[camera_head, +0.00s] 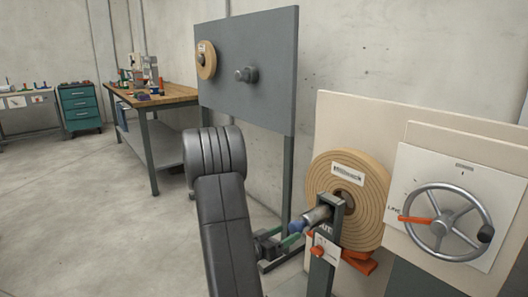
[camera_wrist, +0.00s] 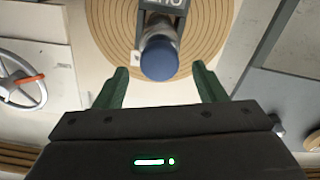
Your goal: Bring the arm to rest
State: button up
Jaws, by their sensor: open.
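My gripper (camera_head: 284,243) is open, with green fingers, at the end of my dark arm in the head view. In the wrist view my gripper (camera_wrist: 160,88) has its two fingers spread apart with nothing between their tips. A blue-capped metal spindle end (camera_wrist: 159,57) lies just beyond the fingertips there. The same blue cap (camera_head: 296,226) shows in the head view, just right of and above the fingers. Behind it stands a large tan spiral roll (camera_head: 371,205) on a pale panel. I cannot tell whether the fingers touch the cap.
A handwheel (camera_head: 441,222) with an orange pointer is mounted at right. A grey board (camera_head: 250,110) carries a small tan roll (camera_head: 206,62) and a peg (camera_head: 247,75). A wooden workbench (camera_head: 170,97) and a teal drawer cabinet (camera_head: 80,107) stand behind. Open floor (camera_head: 80,220) lies at left.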

aim_at(301, 226)
jog(key=b+x, duration=0.1)
jog(key=x, duration=0.6)
jog(key=shift+w+d, duration=0.1)
